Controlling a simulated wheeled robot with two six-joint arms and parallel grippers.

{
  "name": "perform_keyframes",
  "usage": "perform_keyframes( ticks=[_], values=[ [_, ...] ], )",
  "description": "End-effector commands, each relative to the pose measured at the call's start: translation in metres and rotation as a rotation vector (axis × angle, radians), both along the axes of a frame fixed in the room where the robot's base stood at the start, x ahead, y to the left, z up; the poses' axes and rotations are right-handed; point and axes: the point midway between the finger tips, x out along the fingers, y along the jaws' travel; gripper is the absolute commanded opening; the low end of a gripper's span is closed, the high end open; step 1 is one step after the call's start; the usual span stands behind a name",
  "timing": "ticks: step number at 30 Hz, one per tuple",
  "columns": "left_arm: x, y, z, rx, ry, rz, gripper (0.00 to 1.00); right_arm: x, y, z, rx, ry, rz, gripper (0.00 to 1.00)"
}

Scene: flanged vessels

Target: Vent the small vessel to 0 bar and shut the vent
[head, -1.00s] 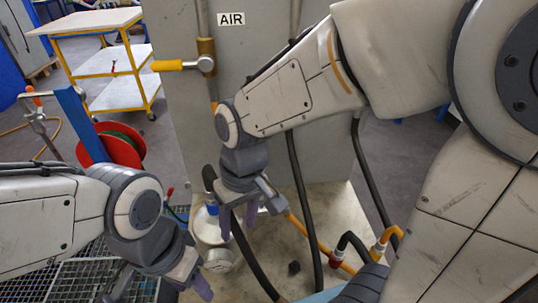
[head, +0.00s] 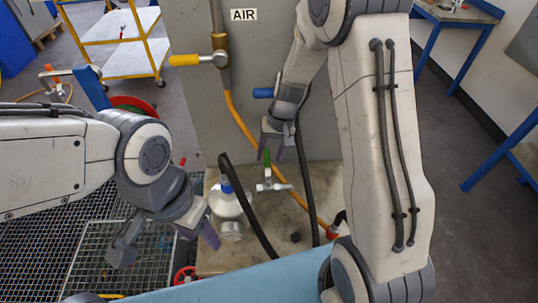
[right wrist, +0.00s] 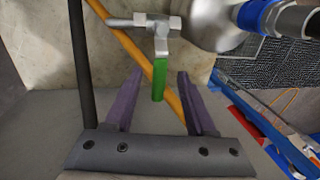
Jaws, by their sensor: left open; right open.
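The small vessel (head: 226,205) is a silvery body with a blue collar and black hose on top; it stands on a pale base, and shows at the top of the right wrist view (right wrist: 212,22). Its round gauge (head: 232,231) faces up, reading too small to tell. Beside it is a metal valve with a green lever (head: 267,158). My right gripper (head: 283,155) is open above this valve. In the right wrist view the green lever (right wrist: 159,80) points between its purple fingertips, not gripped. My left gripper (head: 166,245) is open and empty, left of the vessel.
A yellow-handled valve (head: 186,60) sits on the AIR pipe on the grey panel. A blue handle (head: 263,93) is beside my right wrist. Black hoses and an orange pipe (head: 240,120) run close by. A red handwheel (head: 186,275) is low in front. Metal grating lies left.

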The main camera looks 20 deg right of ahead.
Motion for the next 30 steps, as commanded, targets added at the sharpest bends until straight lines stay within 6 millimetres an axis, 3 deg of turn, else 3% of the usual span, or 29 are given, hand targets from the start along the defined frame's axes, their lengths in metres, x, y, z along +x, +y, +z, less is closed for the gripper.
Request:
perform_keyframes(
  ticks=[6,14,18,19,30],
  values=[
    [0.0,0.0,0.003,0.0,0.0,0.0,0.5,0.0,0.003,-0.016,0.0,0.0,-0.001,0.56],
    [0.0,0.0,0.003,0.0,0.0,0.0,0.5,0.001,0.003,-0.018,0.0,-0.001,-0.001,0.56],
    [0.0,0.0,0.003,0.0,0.0,0.0,0.5,0.001,0.003,-0.017,0.0,-0.001,-0.001,0.06],
    [0.0,0.0,0.003,0.0,0.0,0.0,0.5,0.001,0.003,-0.017,0.0,-0.001,0.0,0.0],
    [0.0,0.0,0.003,0.0,0.0,0.0,0.5,0.001,0.003,-0.017,0.0,-0.001,0.0,0.0]
  ],
)
